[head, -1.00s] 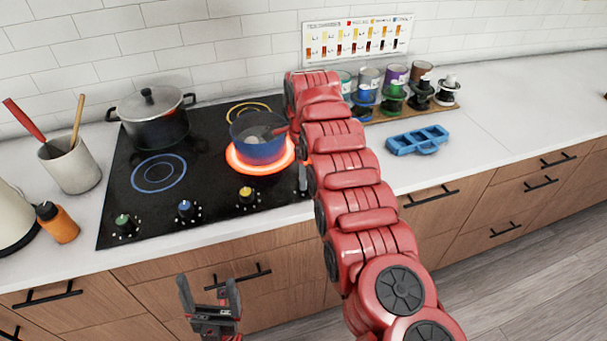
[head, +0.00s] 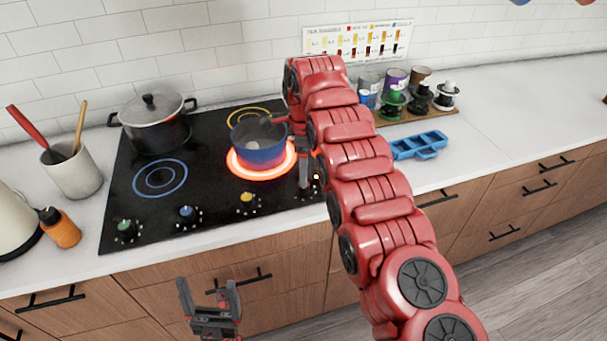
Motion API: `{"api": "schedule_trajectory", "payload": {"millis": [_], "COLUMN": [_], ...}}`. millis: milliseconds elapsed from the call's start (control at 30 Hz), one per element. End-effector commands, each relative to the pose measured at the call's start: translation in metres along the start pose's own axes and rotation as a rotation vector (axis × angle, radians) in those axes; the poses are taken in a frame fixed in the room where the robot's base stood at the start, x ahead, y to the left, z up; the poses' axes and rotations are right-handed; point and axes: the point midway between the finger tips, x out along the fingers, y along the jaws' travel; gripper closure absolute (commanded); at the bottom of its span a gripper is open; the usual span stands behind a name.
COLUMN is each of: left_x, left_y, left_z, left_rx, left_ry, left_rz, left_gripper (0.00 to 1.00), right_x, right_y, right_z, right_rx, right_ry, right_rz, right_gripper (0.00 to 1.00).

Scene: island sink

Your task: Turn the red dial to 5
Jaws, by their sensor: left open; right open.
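The red dial is not clearly visible. The end of my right arm covers the right front corner of the stove, where the row of dials continues; only small light marks show there. My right gripper (head: 304,172) points down at that corner, just right of the glowing burner. Its fingers are partly hidden by the arm, and I cannot tell whether they touch a dial. My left gripper (head: 208,292) is open and empty in front of the lower drawers. The green dial (head: 126,229), blue dial (head: 186,213) and yellow dial (head: 247,201) stand along the stove's front edge.
A blue pot (head: 260,152) sits on the glowing burner (head: 240,172), close to my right gripper. A large grey pot (head: 155,128) stands at the back left. A blue tray (head: 420,144) and several paint cans (head: 396,80) are right of my arm.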

Motion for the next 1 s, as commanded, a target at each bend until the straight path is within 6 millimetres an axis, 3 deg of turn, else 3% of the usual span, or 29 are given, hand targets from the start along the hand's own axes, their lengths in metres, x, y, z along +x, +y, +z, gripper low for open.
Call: {"api": "schedule_trajectory", "payload": {"millis": [33,500,700,1000], "left_x": [0.025,0.104,0.123,0.127], "left_y": [-0.001,-0.005,-0.006,-0.006], "left_z": [-0.004,-0.018,-0.021,-0.022], "left_rx": [0.0,0.0,0.0,0.0], "left_ry": [0.002,0.001,0.001,0.001], "left_rz": [0.0,0.0,0.0,0.0], "left_gripper": [0.15,0.15,0.15,0.15], "right_x": [-0.028,-0.106,-0.125,-0.127], "right_y": [-0.001,-0.001,0.0,0.0], "right_z": [-0.002,0.0,0.0,0.0], "right_rx": [0.001,0.001,0.0,0.0], "right_ry": [0.001,-0.001,0.0,0.0], "right_rz": [-0.003,-0.002,0.0,0.001], "right_gripper": [0.27,0.27,0.27,0.27]}}
